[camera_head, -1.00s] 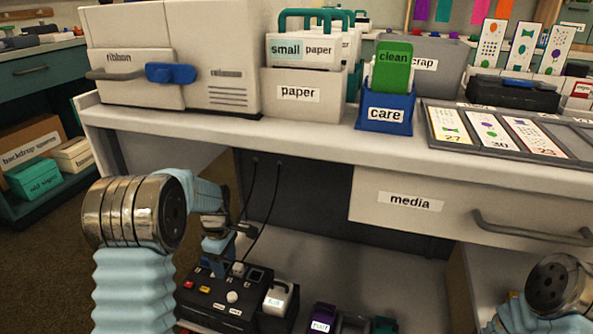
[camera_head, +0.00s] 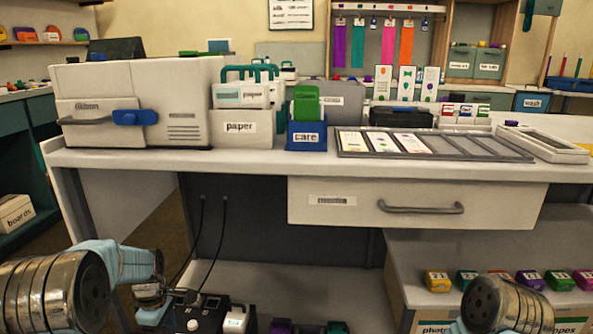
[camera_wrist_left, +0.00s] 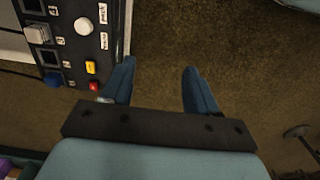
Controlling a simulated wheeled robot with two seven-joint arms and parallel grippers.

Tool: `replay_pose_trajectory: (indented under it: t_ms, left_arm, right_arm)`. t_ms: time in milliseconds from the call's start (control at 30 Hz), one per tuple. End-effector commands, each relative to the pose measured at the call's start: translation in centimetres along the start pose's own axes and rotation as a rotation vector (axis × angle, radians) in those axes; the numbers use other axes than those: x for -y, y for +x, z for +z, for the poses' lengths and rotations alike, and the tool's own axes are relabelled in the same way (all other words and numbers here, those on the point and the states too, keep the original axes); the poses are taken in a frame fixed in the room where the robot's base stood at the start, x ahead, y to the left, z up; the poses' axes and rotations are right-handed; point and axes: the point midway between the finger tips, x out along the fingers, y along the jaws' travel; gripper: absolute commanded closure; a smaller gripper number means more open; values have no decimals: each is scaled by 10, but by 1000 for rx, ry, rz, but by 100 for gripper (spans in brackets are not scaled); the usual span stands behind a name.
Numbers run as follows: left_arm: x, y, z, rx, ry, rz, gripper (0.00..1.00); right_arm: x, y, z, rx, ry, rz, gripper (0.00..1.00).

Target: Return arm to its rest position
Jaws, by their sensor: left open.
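My left arm (camera_head: 110,262) comes in at the lower left of the head view, bent in front of the counter. Its gripper is mostly hidden there behind the wrist and the picture's bottom edge. In the left wrist view my left gripper (camera_wrist_left: 157,85) is open, its two blue fingers apart with nothing between them, only brown floor behind. A black control box (camera_wrist_left: 80,45) with buttons lies just left of the fingers. My right arm (camera_head: 500,305) shows only as a metal joint at the lower right of the head view; its gripper is out of frame.
The white counter (camera_head: 230,162) carries a printer (camera_head: 190,105), a paper bin (camera_head: 240,140), a blue care holder (camera_head: 305,143) and a card tray (camera_head: 490,153). The media drawer (camera_head: 480,190) is closed. The control box (camera_head: 212,312) stands on the lower shelf, with cables behind it.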

Motion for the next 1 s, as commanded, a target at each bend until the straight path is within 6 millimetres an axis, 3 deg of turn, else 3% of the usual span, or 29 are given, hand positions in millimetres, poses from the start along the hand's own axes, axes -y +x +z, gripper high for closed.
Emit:
replay_pose_trajectory:
  t_ms: [367, 567, 667, 800, 900, 1000]
  left_arm:
    - [19, 55, 35, 43, 265, 12, 41]
    - [50, 98, 73, 92, 512, 38, 41]
    - [76, 119, 100, 126, 673, 66, 41]
    - [129, 140, 151, 186, 940, 134, 41]
    - [170, 142, 187, 221, 1129, 207, 41]
    - [196, 138, 211, 235, 1257, 268, 41]
  right_arm:
    - [7, -15, 1, 2, -3, -2, 2]
    - [14, -30, 1, 3, -5, -3, 2]
    - [18, -39, 2, 5, -7, -5, 2]
    - [26, -55, 3, 8, -10, -7, 2]
    - [32, -65, 4, 9, -12, -8, 2]
    - [34, -70, 4, 11, -14, -9, 2]
